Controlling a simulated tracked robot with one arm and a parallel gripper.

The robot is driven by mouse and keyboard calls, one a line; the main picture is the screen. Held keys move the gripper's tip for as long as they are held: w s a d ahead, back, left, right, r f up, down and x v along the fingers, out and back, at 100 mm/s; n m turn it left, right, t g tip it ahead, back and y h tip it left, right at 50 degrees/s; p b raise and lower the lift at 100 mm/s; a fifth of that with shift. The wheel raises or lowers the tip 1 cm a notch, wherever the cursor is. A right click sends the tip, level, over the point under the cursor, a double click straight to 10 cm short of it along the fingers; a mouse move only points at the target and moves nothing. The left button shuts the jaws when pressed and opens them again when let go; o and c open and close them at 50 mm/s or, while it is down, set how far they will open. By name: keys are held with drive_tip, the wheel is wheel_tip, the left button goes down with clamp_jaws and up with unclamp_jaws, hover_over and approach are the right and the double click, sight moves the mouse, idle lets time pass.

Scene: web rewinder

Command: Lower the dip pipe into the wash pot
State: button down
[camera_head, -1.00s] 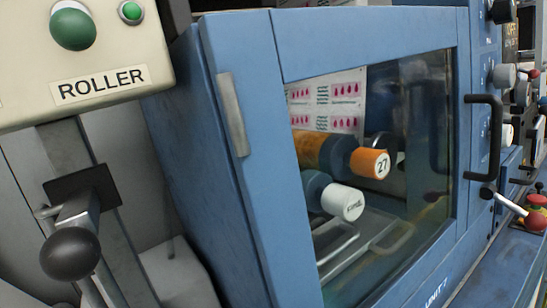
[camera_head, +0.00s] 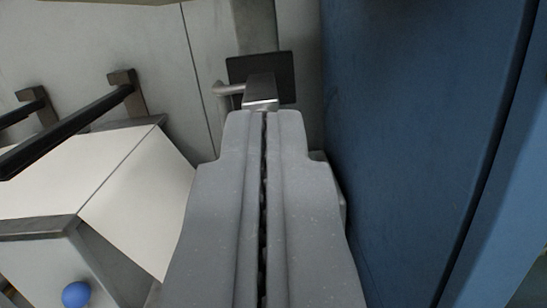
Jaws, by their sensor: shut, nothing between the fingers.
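My gripper (camera_head: 264,120) fills the lower middle of the view, its two grey fingers shut together with nothing between them. Just beyond the fingertips is a lever with a metal arm (camera_head: 261,90) on a dark square plate (camera_head: 285,68). A short metal pin (camera_head: 226,89) sticks out to its left. My fingers hide the lever's near end, and I cannot tell whether they touch it. I cannot make out a dip pipe or a wash pot.
A blue cabinet wall (camera_head: 415,130) stands close on the right. On the left are a black bar handle (camera_head: 75,130), pale box-like panels (camera_head: 135,200) and a blue ball-shaped knob (camera_head: 76,294) at the lower left. A narrow grey gap lies between panels and cabinet.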

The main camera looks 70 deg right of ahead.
drive_tip(key=shift+p+x, duration=0.45)
drive_tip(key=shift+x, duration=1.95)
wheel_tip(320, 180, down, 18)
drive_tip(key=b, duration=0.7)
drive_tip(key=shift+b, duration=0.3)
drive_tip(key=b+v, duration=0.1)
drive_tip(key=v, duration=0.9)
drive_tip(key=shift+r+b, duration=0.25)
drive_tip(key=shift+b, duration=0.15)
